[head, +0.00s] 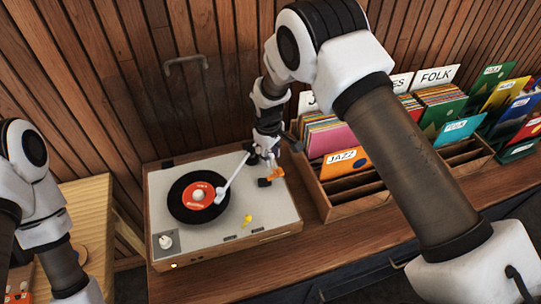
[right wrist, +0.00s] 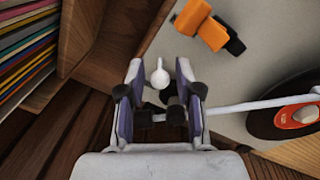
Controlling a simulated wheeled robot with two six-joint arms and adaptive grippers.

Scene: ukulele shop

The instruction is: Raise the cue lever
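The turntable (head: 285,210) sits on the wooden counter, with a black record and a white tonearm (head: 234,177) whose head is over the record. A small orange piece with a black block (head: 277,173) at the deck's right side looks like the cue lever. It also shows at the top of the right wrist view (right wrist: 203,25). My right gripper (head: 267,152) is beside it, above the deck's back right part. In the right wrist view its fingers (right wrist: 159,85) are apart, with a white knob (right wrist: 160,74) showing between them; contact is unclear. My left gripper is outside the frame.
A wooden record crate (head: 345,208) with colourful sleeves stands close to the turntable's right. A grey knob (head: 166,241) and a small yellow piece (head: 247,220) are on the deck's front. A slatted wall (head: 140,60) is behind. The counter's front strip is clear.

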